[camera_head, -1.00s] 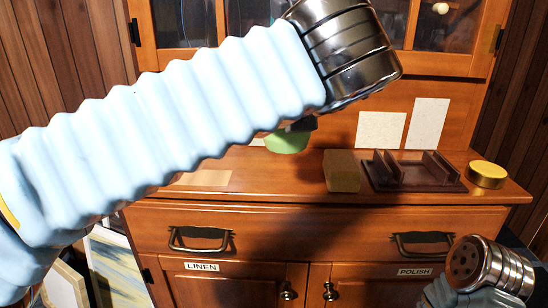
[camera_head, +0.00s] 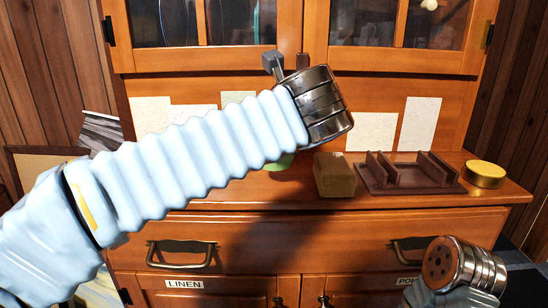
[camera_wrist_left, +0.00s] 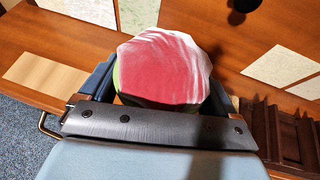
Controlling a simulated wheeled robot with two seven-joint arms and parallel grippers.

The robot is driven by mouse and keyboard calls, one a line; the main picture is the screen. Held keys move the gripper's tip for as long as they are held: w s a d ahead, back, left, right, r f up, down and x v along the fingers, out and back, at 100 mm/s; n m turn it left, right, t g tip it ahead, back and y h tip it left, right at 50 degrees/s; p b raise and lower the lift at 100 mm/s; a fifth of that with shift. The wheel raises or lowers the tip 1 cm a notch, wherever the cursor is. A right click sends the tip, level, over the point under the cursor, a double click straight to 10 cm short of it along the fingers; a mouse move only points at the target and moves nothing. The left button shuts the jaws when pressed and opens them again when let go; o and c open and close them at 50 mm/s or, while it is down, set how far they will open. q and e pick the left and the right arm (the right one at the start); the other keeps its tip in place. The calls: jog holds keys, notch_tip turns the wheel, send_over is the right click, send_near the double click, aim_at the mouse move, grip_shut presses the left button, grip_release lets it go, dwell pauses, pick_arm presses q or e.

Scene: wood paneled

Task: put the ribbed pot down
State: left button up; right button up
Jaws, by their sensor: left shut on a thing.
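The pot (camera_wrist_left: 165,65) fills the middle of the left wrist view, with a pink and white top and a thin green edge at its left. My left gripper (camera_wrist_left: 158,88) is shut on it, with a finger at each side. In the head view my left arm crosses in front. Only a small green piece (camera_head: 280,163), likely the pot, shows below the arm. The pot's base is hidden, so I cannot tell whether it touches the cabinet top.
The wooden cabinet top (camera_head: 400,200) holds a brown block (camera_head: 334,175), a dark brown rack (camera_head: 408,173) and a yellow round tin (camera_head: 484,174) to the right. Pale sheets (camera_head: 372,132) are on the back panel. A tan sheet (camera_wrist_left: 58,77) lies left of the pot.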

pick_arm(q)
jog(key=shift+w+f, duration=0.25)
jog(key=shift+f, duration=0.05)
jog(key=f+b, duration=0.1)
jog(key=f, duration=0.1)
jog(key=w+f+b, duration=0.1)
jog(key=f, duration=0.1)
jog(key=shift+f, duration=0.2)
jog(key=shift+r, duration=0.1)
jog(key=o, duration=1)
jog(key=shift+f, duration=0.2)
jog(key=shift+o, duration=0.2)
jog(key=shift+r, duration=0.2)
jog(key=shift+s+r, duration=0.2)
jog(key=shift+s, duration=0.1)
jog(key=p+v, duration=0.2)
jog(key=v, duration=0.9)
jog(key=shift+s+d, duration=0.1)
jog(key=shift+s, duration=0.05)
